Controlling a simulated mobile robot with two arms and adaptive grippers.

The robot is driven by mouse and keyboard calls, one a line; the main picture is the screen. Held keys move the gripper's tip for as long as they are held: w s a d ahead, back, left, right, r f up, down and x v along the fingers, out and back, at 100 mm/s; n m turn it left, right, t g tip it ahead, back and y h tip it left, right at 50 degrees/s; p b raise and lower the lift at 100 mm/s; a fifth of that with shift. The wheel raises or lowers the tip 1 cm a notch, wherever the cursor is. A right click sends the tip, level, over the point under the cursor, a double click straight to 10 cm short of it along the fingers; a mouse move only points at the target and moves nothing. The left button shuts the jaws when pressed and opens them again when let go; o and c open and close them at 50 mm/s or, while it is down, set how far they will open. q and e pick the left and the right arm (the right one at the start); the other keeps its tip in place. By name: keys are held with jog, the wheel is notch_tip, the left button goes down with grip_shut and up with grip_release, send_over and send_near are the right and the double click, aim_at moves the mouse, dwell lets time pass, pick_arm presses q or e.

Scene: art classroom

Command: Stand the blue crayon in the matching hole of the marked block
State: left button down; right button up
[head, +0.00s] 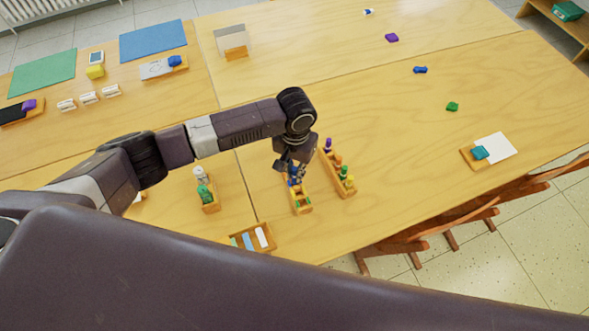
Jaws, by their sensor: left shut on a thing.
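My left gripper (288,163) reaches in from the left and points down at the middle of the table. It is shut on the blue crayon (293,180), whose blue shows just under the fingers. A narrow wooden block (304,212) with coloured spots lies right below, its far end partly hidden by the gripper. I cannot tell whether the crayon's lower end is in a hole or above it. Another long wooden block (349,192) stands close to the right, holding purple, orange, green and yellow pieces. My right gripper is not in view.
A wooden holder (211,208) with green and white items stands to the left. A tray (270,248) with pale blue and white sticks lies at the near edge. A small tray (467,158) with a teal piece lies at right. The table between is clear.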

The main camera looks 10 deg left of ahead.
pick_arm(q)
jog(key=shift+f, duration=0.35)
dwell(0.6)
jog(key=shift+f+p, duration=0.5)
jog(key=shift+f, duration=0.25)
dwell(1.2)
jog(key=c, duration=1.9)
grip_release()
jog(key=shift+o, duration=1.2)
jog(key=shift+r, duration=0.1)
